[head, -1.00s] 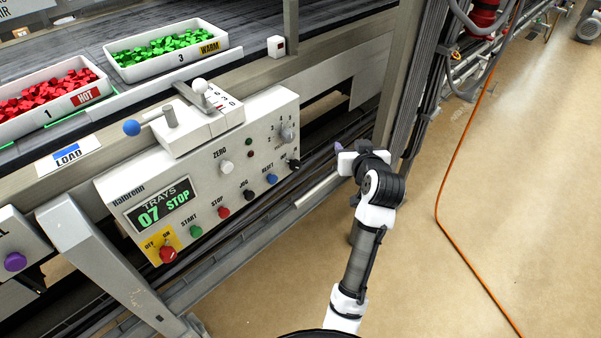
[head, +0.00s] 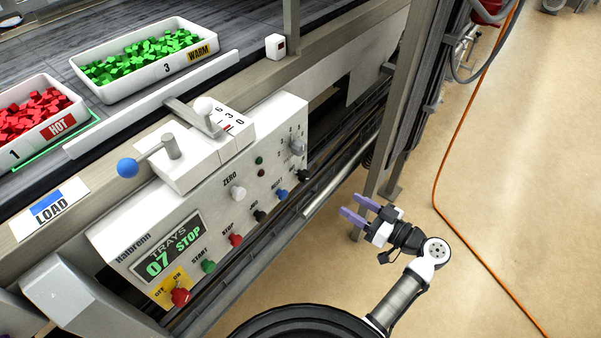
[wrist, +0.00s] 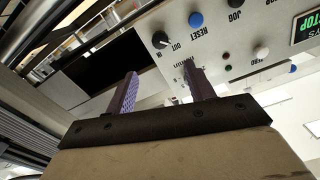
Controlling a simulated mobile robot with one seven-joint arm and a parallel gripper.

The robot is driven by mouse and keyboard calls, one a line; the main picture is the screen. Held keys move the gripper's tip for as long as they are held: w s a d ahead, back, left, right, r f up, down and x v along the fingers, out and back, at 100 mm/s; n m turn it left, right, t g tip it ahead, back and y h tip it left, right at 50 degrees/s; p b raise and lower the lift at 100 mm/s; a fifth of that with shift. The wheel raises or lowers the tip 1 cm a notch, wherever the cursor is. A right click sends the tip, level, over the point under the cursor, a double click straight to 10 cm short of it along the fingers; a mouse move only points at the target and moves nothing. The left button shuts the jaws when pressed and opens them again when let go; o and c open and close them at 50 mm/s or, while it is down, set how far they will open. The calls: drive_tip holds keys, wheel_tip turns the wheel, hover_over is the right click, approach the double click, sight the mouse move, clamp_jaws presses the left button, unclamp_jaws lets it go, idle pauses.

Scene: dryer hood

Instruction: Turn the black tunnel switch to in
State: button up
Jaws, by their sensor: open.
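The black tunnel switch (head: 303,175) is a small knob at the lower right corner of the white control panel (head: 215,235). In the wrist view, the switch (wrist: 160,40) shows at the top centre, with IN and OUT printed beside it. Its pointer is too small for me to read surely. My gripper (head: 350,206) is open and empty, with two purple fingers pointing left towards the panel. It is to the right of and below the switch in the head view, clear of it. In the wrist view, my gripper (wrist: 160,70) has its fingers apart, below the switch.
A blue reset button (head: 282,194), black jog button (head: 260,215) and grey rotary knob (head: 298,146) are near the switch. A metal post (head: 400,110) stands to its right. An orange cable (head: 466,115) lies on the open floor at right.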

sight(309, 178)
drive_tip(key=p+x, duration=0.3)
drive_tip(key=x, duration=1)
drive_tip(key=shift+w+a+p, duration=0.25)
drive_tip(key=shift+a+p, duration=0.1)
drive_tip(key=shift+p, duration=0.05)
drive_tip(key=c, duration=1)
